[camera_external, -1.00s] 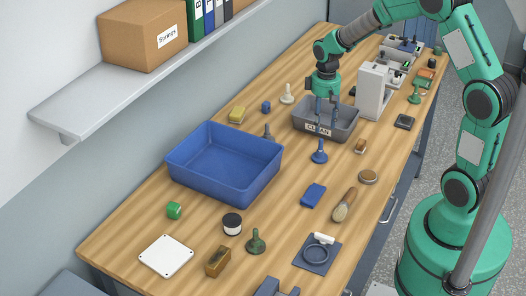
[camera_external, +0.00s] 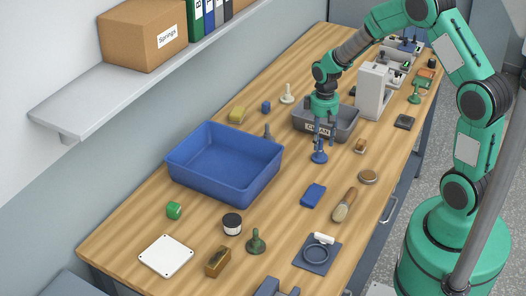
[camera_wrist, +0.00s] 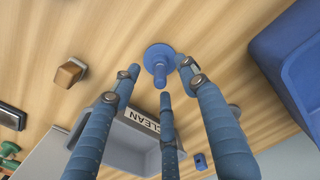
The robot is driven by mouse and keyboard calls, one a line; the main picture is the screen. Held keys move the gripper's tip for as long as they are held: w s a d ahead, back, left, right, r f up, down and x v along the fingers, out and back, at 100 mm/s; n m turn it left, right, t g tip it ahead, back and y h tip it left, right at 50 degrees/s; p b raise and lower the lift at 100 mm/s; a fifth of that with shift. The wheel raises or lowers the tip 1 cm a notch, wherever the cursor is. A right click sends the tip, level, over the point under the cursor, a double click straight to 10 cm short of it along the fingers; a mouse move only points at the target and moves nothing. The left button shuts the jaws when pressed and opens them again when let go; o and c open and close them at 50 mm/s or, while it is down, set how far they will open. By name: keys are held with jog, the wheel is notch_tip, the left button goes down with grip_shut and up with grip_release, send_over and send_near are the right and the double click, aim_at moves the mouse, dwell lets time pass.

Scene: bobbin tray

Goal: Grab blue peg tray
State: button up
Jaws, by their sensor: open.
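A blue peg (camera_external: 319,157) with a round base stands upright on the bench in front of the grey bin. In the wrist view, the blue peg (camera_wrist: 158,58) shows between my fingertips. My gripper (camera_external: 321,141) points down right over the peg, its fingers open and spread around the peg's upper part. In the wrist view, my gripper (camera_wrist: 160,80) holds nothing, and I cannot tell whether a finger touches the peg. A large, empty blue tray (camera_external: 185,180) sits to the left on the bench. Its edge also shows in the wrist view (camera_wrist: 285,50).
The grey bin (camera_external: 303,124) labelled CLEAN stands just behind the peg. A small brown-topped block (camera_external: 360,146), a blue cloth-like item (camera_external: 313,195) and a brush (camera_external: 345,204) lie nearby. Bare wood lies between peg and tray.

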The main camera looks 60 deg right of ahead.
aim_at(320, 149)
jog(key=shift+f+b, duration=0.5)
jog(key=shift+f, duration=2.1)
grip_shut()
